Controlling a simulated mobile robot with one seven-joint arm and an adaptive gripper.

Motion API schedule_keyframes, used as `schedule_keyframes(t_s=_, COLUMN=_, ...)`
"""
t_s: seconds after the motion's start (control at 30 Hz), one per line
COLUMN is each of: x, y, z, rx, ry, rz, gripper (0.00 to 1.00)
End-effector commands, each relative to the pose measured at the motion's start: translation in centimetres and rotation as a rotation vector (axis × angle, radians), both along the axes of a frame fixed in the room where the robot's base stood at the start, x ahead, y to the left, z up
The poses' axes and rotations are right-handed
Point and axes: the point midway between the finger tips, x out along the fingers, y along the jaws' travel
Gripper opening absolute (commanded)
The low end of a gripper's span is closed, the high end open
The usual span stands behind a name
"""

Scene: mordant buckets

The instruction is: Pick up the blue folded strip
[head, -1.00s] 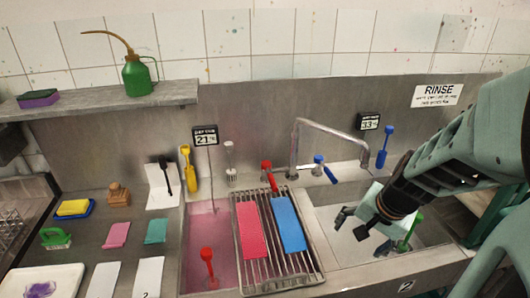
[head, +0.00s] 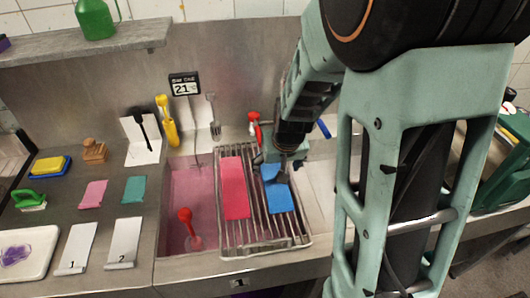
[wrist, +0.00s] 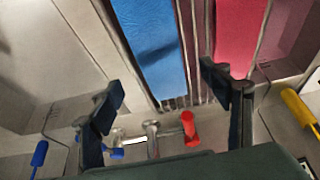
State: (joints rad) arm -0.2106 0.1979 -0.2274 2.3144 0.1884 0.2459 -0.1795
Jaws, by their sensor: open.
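The blue strip (head: 279,197) lies lengthwise on the right side of the metal rack (head: 259,232), next to a pink-red strip (head: 235,188). My gripper (head: 281,170) is over the blue strip's far part and hides some of it in the head view. In the wrist view the blue strip (wrist: 150,45) runs from the top edge toward the space between the fingers. My gripper (wrist: 166,95) is open there with nothing between its fingertips. A dark shadow falls across the strip. The pink-red strip (wrist: 238,32) lies beyond the right fingertip.
A pink-filled basin with a red-handled tool (head: 186,217) is left of the rack. A red tap handle (wrist: 190,128) stands behind it near my gripper. My arm covers much of the sink at right. Cards and small pads lie on the left counter.

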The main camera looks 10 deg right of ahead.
Motion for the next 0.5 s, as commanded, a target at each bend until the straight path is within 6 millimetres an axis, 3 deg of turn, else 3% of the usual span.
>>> schedule_keyframes(t_s=0.27, x=0.7, y=0.0, z=-1.8, rx=0.001, ry=0.001, rz=-0.003, gripper=0.71)
schedule_keyframes(t_s=0.5, x=1.7, y=0.0, z=-4.7, rx=0.001, ry=0.003, rz=-0.004, gripper=0.71)
